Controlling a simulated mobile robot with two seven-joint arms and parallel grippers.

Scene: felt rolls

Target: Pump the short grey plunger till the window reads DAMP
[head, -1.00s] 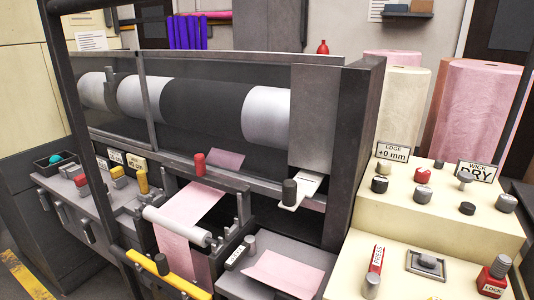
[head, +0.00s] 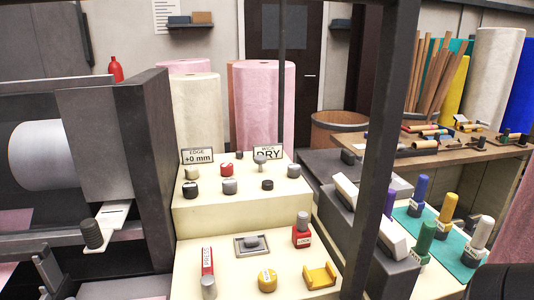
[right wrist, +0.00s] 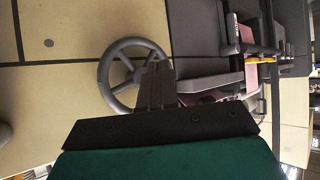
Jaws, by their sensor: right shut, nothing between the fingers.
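The WICK window (head: 268,153) on the cream console reads DRY. A short grey plunger-like knob (head: 261,167) stands just in front of it, partly overlapping the sign. Another low grey knob (head: 251,242) sits in a square plate on the lower step; I cannot tell from its look how it works. My right gripper (right wrist: 154,84) shows in the right wrist view, shut and empty, in front of a grey spoked handwheel (right wrist: 122,75); I cannot tell if they touch. My left gripper is in neither current view.
The EDGE window (head: 197,156) reads +0 mm. Several round knobs, a red PRESS lever (head: 208,262), a red LOCK knob (head: 302,232) and a yellow cradle (head: 320,276) crowd the console. A dark post (head: 378,150) crosses the view at right, before a teal mat (head: 440,236) with coloured handles.

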